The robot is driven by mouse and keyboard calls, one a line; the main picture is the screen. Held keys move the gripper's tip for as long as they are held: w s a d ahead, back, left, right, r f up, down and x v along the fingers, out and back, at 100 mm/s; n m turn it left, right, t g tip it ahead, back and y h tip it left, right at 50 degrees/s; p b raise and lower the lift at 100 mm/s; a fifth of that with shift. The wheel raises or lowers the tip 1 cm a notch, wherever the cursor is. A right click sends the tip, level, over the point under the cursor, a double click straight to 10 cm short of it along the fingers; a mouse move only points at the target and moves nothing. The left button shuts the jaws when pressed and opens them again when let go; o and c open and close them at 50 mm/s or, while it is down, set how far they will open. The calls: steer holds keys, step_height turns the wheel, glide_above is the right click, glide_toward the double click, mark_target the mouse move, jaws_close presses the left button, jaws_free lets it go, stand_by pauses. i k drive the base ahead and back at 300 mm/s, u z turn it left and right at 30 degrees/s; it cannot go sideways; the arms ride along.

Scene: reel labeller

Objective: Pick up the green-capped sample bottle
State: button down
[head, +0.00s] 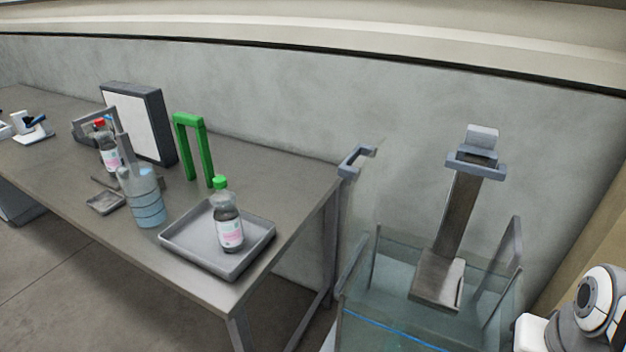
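The green-capped sample bottle (229,230) stands upright in a shallow grey tray (183,250) near the right end of the table. It has dark contents and a white and pink label. Nothing is holding it. My gripper is not in view. Only a white and dark-grey rounded joint, which looks like part of my arm, shows at the lower right corner, well apart from the bottle.
A green arch (189,145) stands behind the tray. A clear ringed cylinder of blue liquid (146,204) stands left of it, near a red-capped bottle (110,160) and an upright panel (139,122). A glass tank (385,314) stands right of the table (285,178).

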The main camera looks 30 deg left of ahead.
mark_target(227, 219)
steer(key=z, duration=1.4)
steer(key=k, duration=1.25)
steer(key=u, duration=1)
